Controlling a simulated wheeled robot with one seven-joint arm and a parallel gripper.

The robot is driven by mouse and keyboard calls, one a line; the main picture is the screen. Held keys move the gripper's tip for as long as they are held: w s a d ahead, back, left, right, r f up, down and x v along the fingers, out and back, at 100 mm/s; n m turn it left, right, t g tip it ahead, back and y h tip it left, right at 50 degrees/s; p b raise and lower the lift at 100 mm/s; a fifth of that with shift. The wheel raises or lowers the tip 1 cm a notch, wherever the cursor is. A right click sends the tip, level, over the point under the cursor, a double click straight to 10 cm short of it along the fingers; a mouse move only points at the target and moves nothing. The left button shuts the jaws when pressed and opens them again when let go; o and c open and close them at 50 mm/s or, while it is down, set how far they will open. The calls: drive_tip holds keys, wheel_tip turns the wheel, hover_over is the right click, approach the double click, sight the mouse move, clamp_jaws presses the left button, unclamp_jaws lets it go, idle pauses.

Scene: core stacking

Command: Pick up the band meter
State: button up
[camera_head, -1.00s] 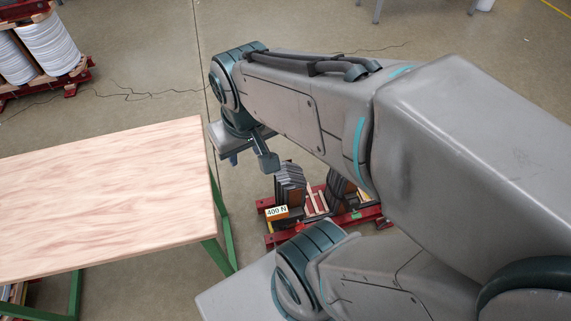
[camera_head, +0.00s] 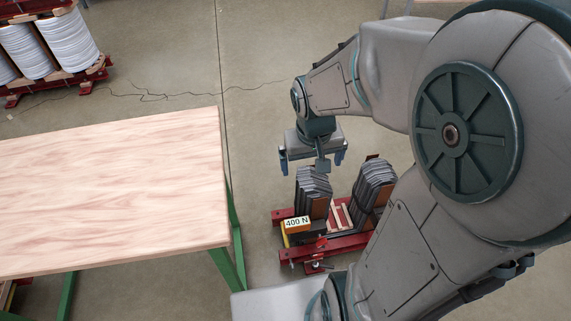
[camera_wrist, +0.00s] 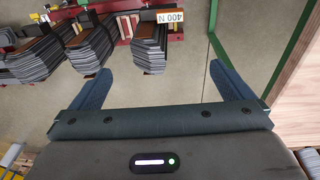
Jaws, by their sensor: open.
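A small yellow-orange device with a white "400 N" label, seemingly the band meter (camera_head: 297,228), sits at the left front of a red floor rack, against a stack of dark core sheets. In the wrist view its label (camera_wrist: 169,16) shows at the top edge, upside down, and most of its body is hidden or out of frame. My gripper (camera_head: 312,158) hangs above the rack, with its fingers spread and nothing between them.
The red rack (camera_head: 345,244) holds stacks of dark bent core sheets (camera_head: 372,185). A wooden table (camera_head: 110,190) with green legs stands left of the rack. White coils (camera_head: 70,42) sit at the back left. A thin cable crosses the floor, which is otherwise clear behind the rack.

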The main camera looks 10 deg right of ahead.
drive_tip(key=g+b, duration=0.1)
drive_tip(key=b, duration=1.3)
approach(297, 222)
drive_tip(key=shift+y, duration=0.4)
drive_tip(key=f+b, duration=0.1)
drive_tip(key=f, duration=0.1)
drive_tip(key=f+b, duration=0.1)
drive_tip(key=f, duration=0.1)
drive_tip(key=f+b, duration=0.1)
drive_tip(key=f, duration=0.1)
drive_tip(key=shift+w+d+f+b, duration=0.15)
drive_tip(key=shift+d+b, duration=0.15)
drive_tip(key=shift+d, duration=0.05)
drive_tip(key=shift+f+b, duration=1.5)
drive_tip(key=shift+f, duration=1.7)
drive_tip(key=shift+r, duration=0.1)
drive_tip(key=c, duration=1.1)
drive_tip(key=shift+r, duration=0.1)
